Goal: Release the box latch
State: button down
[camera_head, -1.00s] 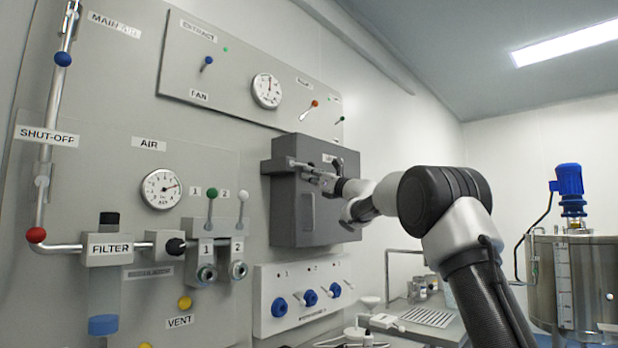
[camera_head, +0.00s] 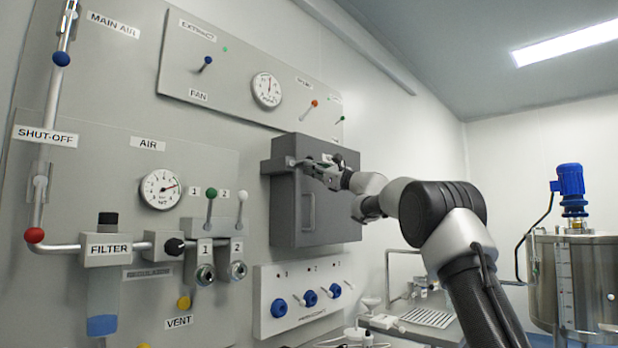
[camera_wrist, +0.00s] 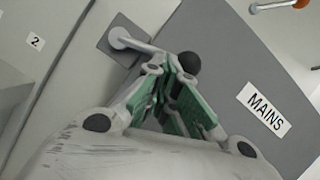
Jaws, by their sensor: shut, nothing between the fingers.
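The dark grey box (camera_head: 285,222) is mounted on the wall panel; its lid also fills much of the wrist view (camera_wrist: 262,75) and bears a MAINS label. The latch (camera_wrist: 143,44) is a pale bent lever on a grey plate, ending in a black ball knob (camera_wrist: 190,62). My gripper (camera_head: 313,165) is at the upper front of the box, by the latch. In the wrist view my gripper (camera_wrist: 174,68) is shut and empty, its green-padded fingertips right next to the knob and lever. I cannot tell whether they touch. The fingers partly hide the lever.
Toggle levers and a gauge (camera_head: 267,90) sit on the panel above the box. Valves with green and white knobs are left of it. A white panel with blue knobs (camera_head: 279,308) is below. A steel tank (camera_head: 585,270) stands at right.

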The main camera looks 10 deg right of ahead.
jog(key=shift+r+n+g+y, duration=0.25)
jog(key=shift+r+n+g, duration=0.3)
jog(key=shift+n, duration=0.7)
jog(key=shift+r+n+g+y, duration=0.2)
jog(key=shift+r+n+g, duration=0.3)
jog(key=shift+n, duration=0.8)
jog(key=shift+r+n+g+y, duration=0.25)
jog(key=shift+r+n+g, duration=0.3)
jog(key=shift+n, duration=0.7)
jog(key=shift+s+a+r, duration=0.1)
jog(key=shift+a+r, duration=0.05)
jog(key=shift+r, duration=0.15)
jog(key=shift+s+r, duration=0.1)
jog(key=shift+r, duration=0.1)
jog(key=shift+s+r, duration=0.1)
jog(key=shift+r, duration=0.2)
jog(key=shift+s+a+r, duration=0.1)
jog(key=shift+r, duration=0.1)
jog(key=shift+s+a+r, duration=0.2)
jog(key=shift+a+r, duration=0.15)
jog(key=shift+r, duration=0.1)
dwell(0.8)
jog(key=shift+f, duration=0.1)
